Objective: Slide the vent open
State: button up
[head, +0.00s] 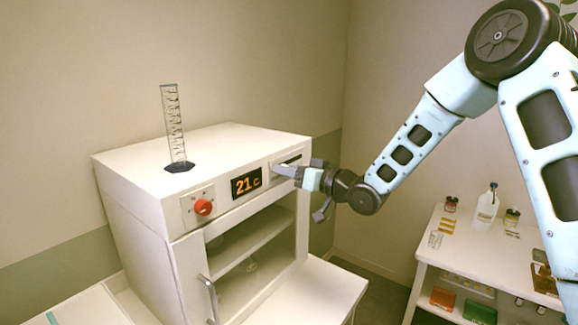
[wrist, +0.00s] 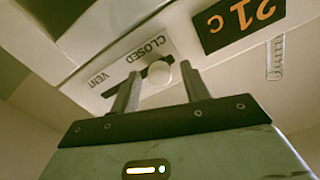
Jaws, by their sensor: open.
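The knob sits at the end of the slot by the word "CLOSED". In the head view the vent (head: 290,160) is at the upper right of the oven-like cabinet's front, partly hidden by my gripper (head: 284,171). In the wrist view my gripper (wrist: 161,80) is open, one finger on each side of the knob. Gaps show on both sides; I cannot tell how deep the fingers reach.
The white cabinet (head: 145,185) has a "21 C" display (head: 246,184), a red dial (head: 203,207), a door handle (head: 210,297) and an open interior. A glass cylinder (head: 174,125) stands on top. A shelf table (head: 462,250) with bottles stands at the right.

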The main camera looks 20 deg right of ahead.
aim_at(298, 157)
jog(key=shift+w+a, duration=0.1)
grip_shut()
jog(key=w+d, duration=0.1)
jog(key=d, duration=0.1)
jog(key=w+d, duration=0.2)
jog(key=d, duration=0.1)
jog(key=w+d, duration=0.2)
jog(key=shift+w+d, duration=0.25)
jog(key=shift+d, duration=0.1)
grip_release()
jog(key=shift+d, duration=0.1)
jog(key=b+v, duration=0.6)
jog(key=v, duration=1.1)
jog(key=shift+s, duration=0.15)
